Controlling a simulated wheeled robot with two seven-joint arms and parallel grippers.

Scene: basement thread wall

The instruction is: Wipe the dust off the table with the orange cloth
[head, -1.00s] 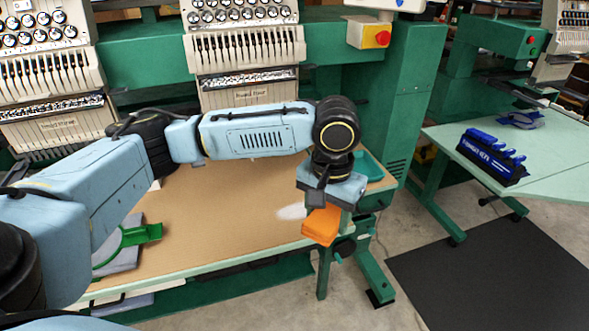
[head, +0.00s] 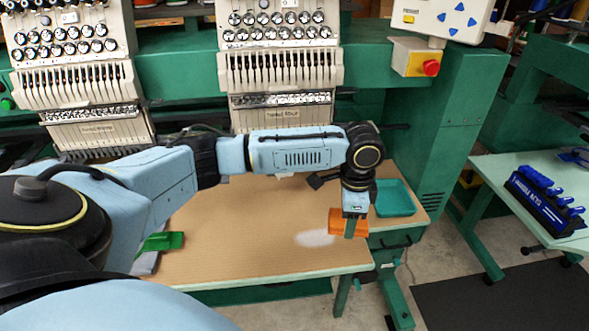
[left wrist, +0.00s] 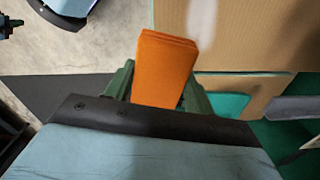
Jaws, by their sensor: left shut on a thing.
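The orange cloth (head: 335,221) is a folded block held by my left gripper (head: 352,226), which is shut on it. In the left wrist view the cloth (left wrist: 163,68) sticks out between the green fingers. In the head view it is over the right end of the brown table (head: 235,235), beside a whitish dust patch (head: 315,238). I cannot tell whether the cloth touches the table top. The dust also shows in the left wrist view (left wrist: 201,20), just beyond the cloth. My right gripper is not in view.
A green tray (head: 396,198) sits at the table's right end. A green object (head: 163,241) lies at its left. Embroidery machine heads (head: 280,70) stand behind, with a red button box (head: 418,60). Another table (head: 500,175) with a blue rack (head: 545,205) is at the right.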

